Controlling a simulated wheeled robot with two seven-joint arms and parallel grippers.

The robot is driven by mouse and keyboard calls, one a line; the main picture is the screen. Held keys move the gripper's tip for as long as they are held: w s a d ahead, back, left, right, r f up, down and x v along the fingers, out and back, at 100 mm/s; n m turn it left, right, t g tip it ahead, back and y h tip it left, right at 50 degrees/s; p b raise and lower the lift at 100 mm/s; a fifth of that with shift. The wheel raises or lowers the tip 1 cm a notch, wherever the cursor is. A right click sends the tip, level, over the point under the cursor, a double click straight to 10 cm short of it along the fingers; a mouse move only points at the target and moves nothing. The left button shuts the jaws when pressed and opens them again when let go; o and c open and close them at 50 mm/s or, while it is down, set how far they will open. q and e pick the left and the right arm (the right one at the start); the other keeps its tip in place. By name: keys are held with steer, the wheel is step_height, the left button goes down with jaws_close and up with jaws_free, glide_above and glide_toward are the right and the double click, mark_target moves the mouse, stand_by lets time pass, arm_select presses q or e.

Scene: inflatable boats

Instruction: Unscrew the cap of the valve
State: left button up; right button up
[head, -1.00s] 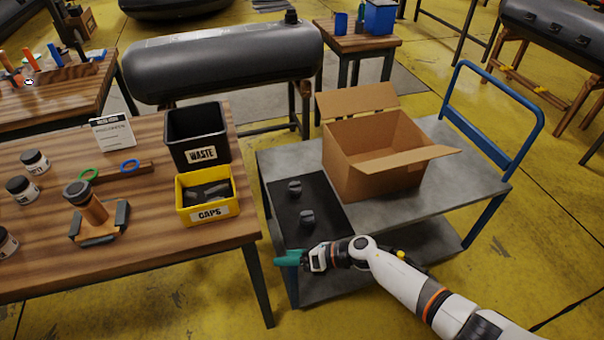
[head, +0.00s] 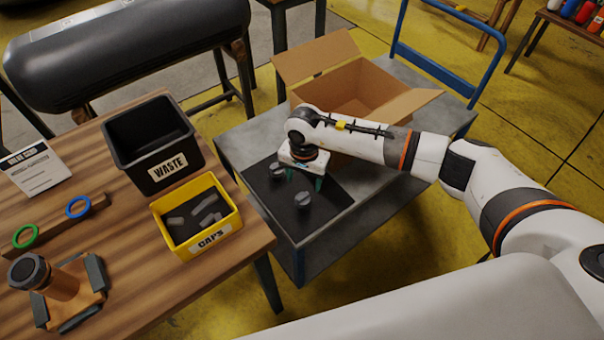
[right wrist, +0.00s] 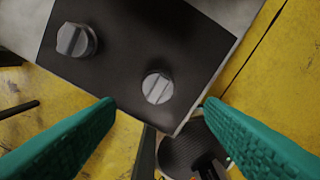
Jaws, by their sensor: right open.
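A valve (head: 63,286) with a brown stem stands upright in a wooden holder with dark blocks on the workbench, at the lower left of the head view. A dark round cap (head: 29,271) sits on its top. My right gripper (head: 304,180) is far to the right of it, over the black mat (head: 331,193) on the cart. Its teal fingers are apart and empty, pointing down. Two grey ridged knobs lie on the mat, one (right wrist: 75,40) farther left and one (right wrist: 158,88) between the fingertip directions in the right wrist view. My left gripper is not in view.
A yellow CAPS bin (head: 197,216) with dark pieces and a black WASTE bin (head: 152,144) stand on the bench's right side. A rail with a green ring (head: 25,236) and a blue ring (head: 78,207) lies behind the valve. An open cardboard box (head: 350,85) stands on the cart.

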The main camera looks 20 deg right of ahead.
mark_target(303, 196)
step_height(303, 196, down, 8)
steer(key=b, duration=0.5)
steer(key=shift+w+a+b, duration=0.1)
steer(key=shift+b, duration=0.25)
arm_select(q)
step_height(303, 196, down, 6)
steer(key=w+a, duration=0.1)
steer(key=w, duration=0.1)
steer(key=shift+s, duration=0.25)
arm_select(e)
steer(key=shift+c, duration=0.3)
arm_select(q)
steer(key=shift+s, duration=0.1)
arm_select(e)
steer(key=c, duration=1)
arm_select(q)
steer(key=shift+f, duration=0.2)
arm_select(e)
steer(key=shift+f, duration=0.1)
